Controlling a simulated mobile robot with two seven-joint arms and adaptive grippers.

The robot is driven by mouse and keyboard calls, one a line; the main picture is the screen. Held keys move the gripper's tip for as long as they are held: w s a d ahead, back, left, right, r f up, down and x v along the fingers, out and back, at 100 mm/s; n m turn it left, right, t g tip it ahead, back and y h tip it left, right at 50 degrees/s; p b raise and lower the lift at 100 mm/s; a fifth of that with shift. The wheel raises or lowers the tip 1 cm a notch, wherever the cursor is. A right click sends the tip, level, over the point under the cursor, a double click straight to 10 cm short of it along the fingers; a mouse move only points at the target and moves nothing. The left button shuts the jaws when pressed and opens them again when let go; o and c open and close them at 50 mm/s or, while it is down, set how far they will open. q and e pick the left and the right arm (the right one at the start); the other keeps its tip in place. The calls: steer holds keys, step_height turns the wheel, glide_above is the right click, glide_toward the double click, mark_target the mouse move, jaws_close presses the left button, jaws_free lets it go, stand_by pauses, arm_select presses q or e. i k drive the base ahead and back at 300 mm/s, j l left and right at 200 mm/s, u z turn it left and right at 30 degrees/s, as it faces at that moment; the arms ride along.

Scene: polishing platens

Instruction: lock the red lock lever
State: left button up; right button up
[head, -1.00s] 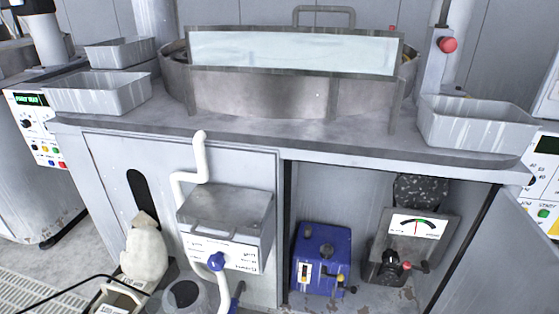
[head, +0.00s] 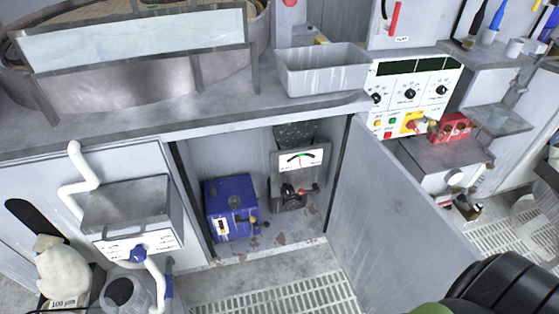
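I cannot tell for certain which part is the red lock lever. A slim red handle (head: 394,19) also hangs near-vertical on the white wall panel above the control box, over a small label. A red part (head: 411,126) sits on a yellow plate of the white control box (head: 384,100). The lever positions are too small to read. Neither gripper's fingers are in view.
The cabinet door (head: 393,215) stands open to the right of the gauge unit. A blue unit (head: 231,208) sits left of it. A grey tray (head: 322,72) rests on the bench above. A red box (head: 452,127) is at right. Grated floor (head: 290,297) lies in front.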

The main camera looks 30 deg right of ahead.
mark_target(308, 192)
steer(key=z, duration=1.15)
